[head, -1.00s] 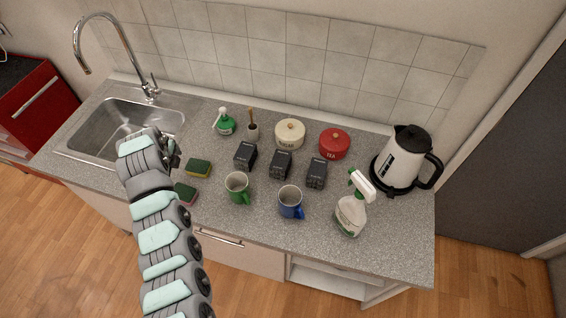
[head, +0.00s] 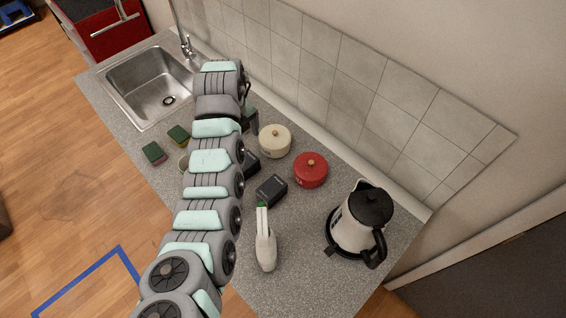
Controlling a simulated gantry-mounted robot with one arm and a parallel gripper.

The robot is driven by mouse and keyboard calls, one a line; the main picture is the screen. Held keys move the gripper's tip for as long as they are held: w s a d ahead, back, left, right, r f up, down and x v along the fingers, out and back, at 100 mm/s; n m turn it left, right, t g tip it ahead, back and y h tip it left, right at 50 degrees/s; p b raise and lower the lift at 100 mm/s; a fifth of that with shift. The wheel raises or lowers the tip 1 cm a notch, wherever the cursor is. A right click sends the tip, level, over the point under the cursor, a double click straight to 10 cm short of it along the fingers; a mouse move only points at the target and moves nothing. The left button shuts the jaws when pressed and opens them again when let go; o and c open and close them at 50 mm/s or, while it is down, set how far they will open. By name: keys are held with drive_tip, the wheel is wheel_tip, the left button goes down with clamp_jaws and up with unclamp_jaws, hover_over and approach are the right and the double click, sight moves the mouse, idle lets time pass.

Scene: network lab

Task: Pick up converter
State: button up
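Several seconds of counter are covered by my arm, but a black box-shaped device (head: 271,190), likely a converter, lies in the open on the counter in front of the red pot. A second black box (head: 252,165) is partly hidden behind my arm. A third one is not clearly seen. My gripper (head: 246,88) is at the far end of my arm, above the back of the counter near the sink's right side. Its fingers are small and mostly hidden, so I cannot tell whether they are open or hold anything.
Two sponges (head: 154,153) (head: 178,136) lie near the sink (head: 150,88). A mug (head: 184,163) is mostly hidden.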

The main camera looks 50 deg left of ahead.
drive_tip(key=p, duration=0.1)
hover_over(245, 164)
drive_tip(key=a, duration=0.1)
drive_tip(key=f, duration=0.6)
drive_tip(key=shift+w+a, duration=0.2)
drive_tip(key=f, duration=0.3)
drive_tip(key=shift+s+d+f+p, duration=0.15)
drive_tip(key=shift+d+f+p, duration=0.15)
drive_tip(key=shift+f+p, duration=0.1)
drive_tip(key=shift+f, duration=0.55)
drive_tip(key=shift+c, duration=0.2)
drive_tip(key=c, duration=1.5)
